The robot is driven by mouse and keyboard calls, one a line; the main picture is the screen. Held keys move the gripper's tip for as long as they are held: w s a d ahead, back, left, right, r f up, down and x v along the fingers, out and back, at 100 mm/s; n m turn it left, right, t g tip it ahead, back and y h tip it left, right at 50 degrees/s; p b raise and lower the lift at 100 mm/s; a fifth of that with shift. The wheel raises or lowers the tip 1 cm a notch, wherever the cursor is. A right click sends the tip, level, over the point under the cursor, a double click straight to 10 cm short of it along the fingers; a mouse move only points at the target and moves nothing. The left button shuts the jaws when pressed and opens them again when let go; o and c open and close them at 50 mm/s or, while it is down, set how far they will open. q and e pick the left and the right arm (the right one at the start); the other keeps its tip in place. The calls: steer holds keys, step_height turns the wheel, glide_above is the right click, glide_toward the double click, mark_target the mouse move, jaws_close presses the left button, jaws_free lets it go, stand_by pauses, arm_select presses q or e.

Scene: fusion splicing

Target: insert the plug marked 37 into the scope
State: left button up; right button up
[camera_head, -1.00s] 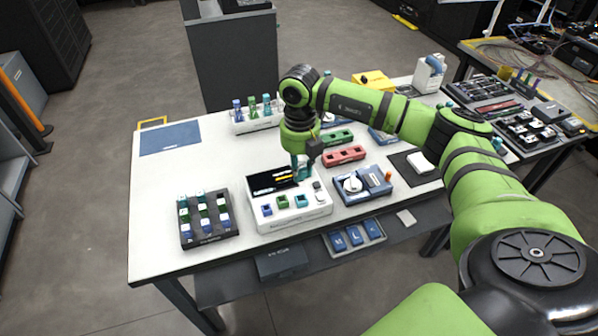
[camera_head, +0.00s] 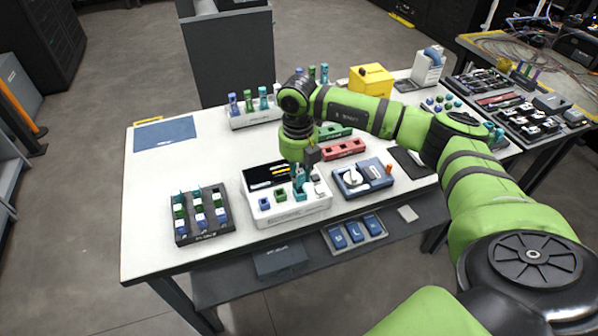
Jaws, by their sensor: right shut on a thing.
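The scope (camera_head: 290,214) is a white box with a dark screen (camera_head: 266,173), standing near the front middle of the table. Its top front holds a blue piece (camera_head: 265,203) and a green piece (camera_head: 280,195). My right gripper (camera_head: 300,176) points down over the scope, right of the screen. It is shut on a small teal plug (camera_head: 299,187), low against the scope's top. I cannot tell how far the plug sits in a socket, nor read the number 37 on any plug. My left gripper is not in view.
A dark rack (camera_head: 203,238) of coloured plugs stands left of the scope. A blue-grey device (camera_head: 361,180) with a white dial stands close right. A white rack (camera_head: 248,119) with upright plugs and a red block (camera_head: 343,150) lie behind.

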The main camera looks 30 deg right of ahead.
steer(key=shift+f, duration=0.1)
steer(key=shift+f+b, duration=0.45)
steer(key=shift+f+b, duration=0.9)
steer(key=shift+f, duration=0.4)
stand_by(1.6)
steer(key=o, duration=1)
steer(key=shift+o, duration=0.2)
steer(key=shift+r+p, duration=2.15)
steer(key=shift+r, duration=0.9)
steer(key=shift+f, duration=0.1)
